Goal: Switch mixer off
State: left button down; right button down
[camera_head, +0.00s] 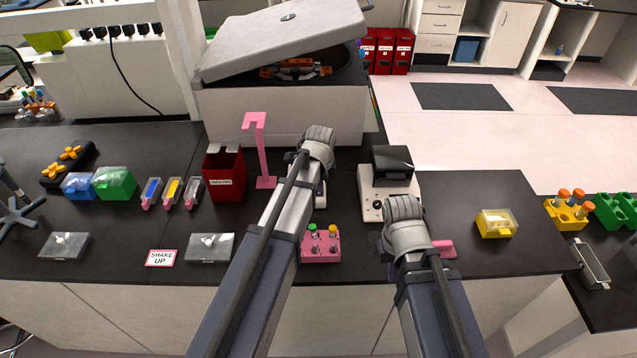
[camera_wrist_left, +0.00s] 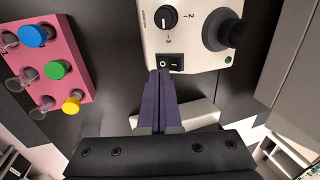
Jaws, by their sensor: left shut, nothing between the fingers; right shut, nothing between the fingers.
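The mixer (camera_wrist_left: 182,35) is a white unit with a black dial, a round black cup, a small green light and a black rocker switch (camera_wrist_left: 169,62) marked with a circle and a dash. In the head view my left arm covers most of it, leaving a white edge (camera_head: 321,196). My left gripper (camera_wrist_left: 160,72) is shut and empty. Its fingertips are at the switch's near edge, by the circle side; I cannot tell whether they touch it. My right gripper (camera_head: 381,243) is shut, partly hidden by its wrist, in front of a white device with a black top (camera_head: 390,165).
A pink tube rack (camera_head: 320,246) stands close in front of the mixer and also shows in the left wrist view (camera_wrist_left: 60,50). A pink stand (camera_head: 262,150) and red bin (camera_head: 224,175) are to the left. The open-lidded centrifuge (camera_head: 285,112) is behind. Bench at right is fairly clear.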

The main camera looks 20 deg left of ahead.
pick_arm(q)
jog(key=s+p+v, duration=0.2)
jog(key=p+v, duration=0.8)
jog(key=v, duration=0.2)
jog(key=shift+s+d+f, duration=0.3)
jog(key=shift+s+d, duration=0.1)
jog(key=s+d+f+n+b, duration=0.1)
jog(key=s+f+b, duration=0.1)
jog(key=s+d+f+n+b, duration=0.1)
jog(key=s+d+f+b, duration=0.1)
jog(key=s+d+f+n+g+b, duration=0.1)
jog(key=s+f+b, duration=0.1)
jog(key=shift+d+f, duration=0.2)
jog(key=shift+f, duration=0.1)
jog(key=s+d+f+n+b, duration=0.1)
jog(key=s+f+n+b, duration=0.1)
jog(key=s, duration=0.1)
jog(key=s+d+f+n+g+b, duration=0.1)
jog(key=s+d+f+n+b, duration=0.1)
jog(key=s+f+b, duration=0.1)
jog(key=s+d+f+n+g+b, duration=0.1)
jog(key=s+d+f+n+b, duration=0.1)
jog(key=s, duration=0.3)
jog(key=shift+d+f+n, duration=0.15)
jog(key=shift+f+n, duration=0.2)
jog(key=shift+n, duration=0.25)
jog(key=shift+s+d+f+n+b, duration=0.1)
jog(key=shift+s+f+n+b, duration=0.05)
jog(key=shift+s+n+b, duration=0.2)
jog(key=shift+y, duration=0.3)
